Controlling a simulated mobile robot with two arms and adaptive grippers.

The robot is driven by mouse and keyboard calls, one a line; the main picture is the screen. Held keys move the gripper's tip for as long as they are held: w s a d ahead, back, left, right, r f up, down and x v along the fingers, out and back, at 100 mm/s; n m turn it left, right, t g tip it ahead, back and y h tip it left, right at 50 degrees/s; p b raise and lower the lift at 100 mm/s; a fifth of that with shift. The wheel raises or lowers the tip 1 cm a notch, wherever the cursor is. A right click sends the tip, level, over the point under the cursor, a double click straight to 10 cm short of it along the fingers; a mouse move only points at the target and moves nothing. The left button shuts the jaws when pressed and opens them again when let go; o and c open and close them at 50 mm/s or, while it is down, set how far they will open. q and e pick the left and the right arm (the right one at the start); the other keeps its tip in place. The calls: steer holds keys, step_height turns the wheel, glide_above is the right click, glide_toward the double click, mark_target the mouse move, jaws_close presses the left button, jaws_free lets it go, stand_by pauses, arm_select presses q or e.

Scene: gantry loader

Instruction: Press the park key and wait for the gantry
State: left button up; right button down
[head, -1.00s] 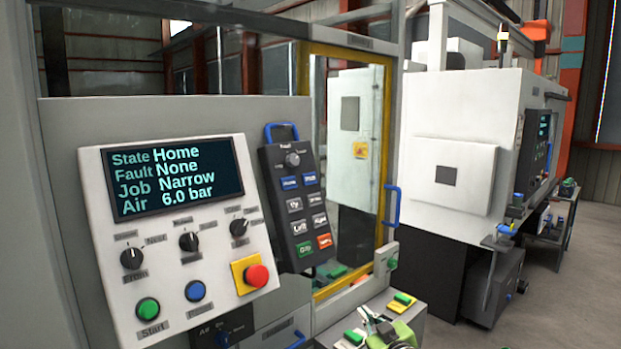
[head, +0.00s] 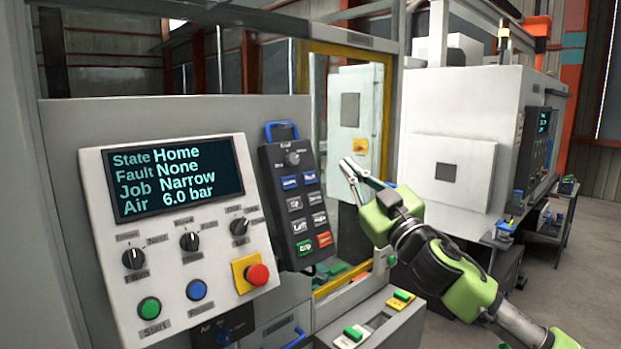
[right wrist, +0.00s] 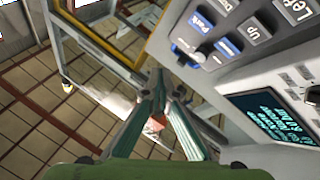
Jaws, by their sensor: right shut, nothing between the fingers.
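The pendant (head: 288,200) hangs on the grey cabinet, with a knob at its top and rows of keys. The blue park key (head: 310,178) is at the right of its upper key row; its "Park" label reads in the right wrist view (right wrist: 204,20). My right gripper (head: 350,167) is shut and empty, in the air to the right of the pendant and apart from it. Its fingers meet at the middle of the right wrist view (right wrist: 160,82). The display (head: 175,176) reads State Home, Fault None, Job Narrow, Air 6.0 bar. My left gripper is not in view.
The control panel (head: 120,255) carries knobs, a green and a blue button, and a red emergency stop (head: 257,274). A yellow-framed door (head: 387,110) stands behind my right gripper. A white machine (head: 470,130) stands at the right. A small bench is below.

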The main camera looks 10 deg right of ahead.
mark_target(310, 178)
steer(key=shift+w+f, duration=0.1)
steer(key=shift+w, duration=0.05)
steer(key=w+a+f+b, duration=0.3)
steer(key=w+a, duration=0.1)
steer(key=w, duration=0.2)
steer(key=shift+w+a, duration=0.3)
steer(key=shift+w, duration=0.05)
stand_by(1.5)
steer(key=shift+w+a+f, duration=0.1)
steer(key=shift+w+a, duration=0.1)
steer(key=shift+w, duration=0.15)
